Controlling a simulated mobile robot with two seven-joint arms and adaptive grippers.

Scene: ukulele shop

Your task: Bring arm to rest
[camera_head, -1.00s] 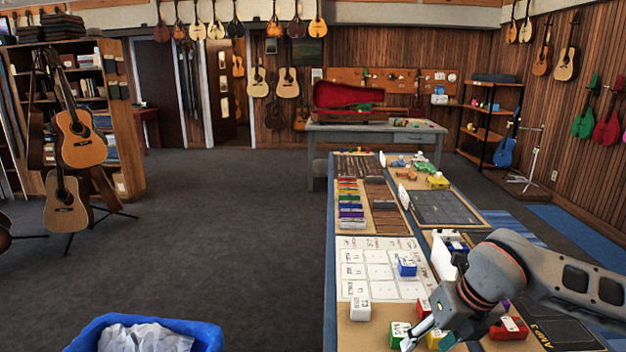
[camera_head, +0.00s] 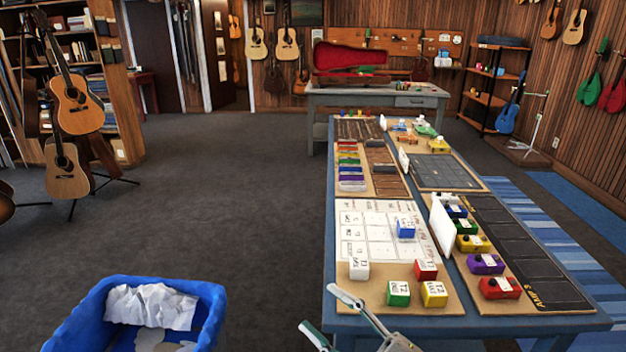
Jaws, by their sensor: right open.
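My right gripper (camera_head: 318,308) shows at the bottom of the head view, at the near edge of the long table (camera_head: 327,225). Its two fingers are spread apart, with nothing between them. The rest of that arm is out of the picture. My left gripper is not in view.
Small blocks, including a green one (camera_head: 398,293), a yellow one (camera_head: 433,294) and a white one (camera_head: 358,268), stand near the table's front. A blue block (camera_head: 405,228) stands on the white grid sheet (camera_head: 372,217). A blue bin (camera_head: 213,318) holds crumpled paper. Grey floor (camera_head: 230,190) is clear left of the table.

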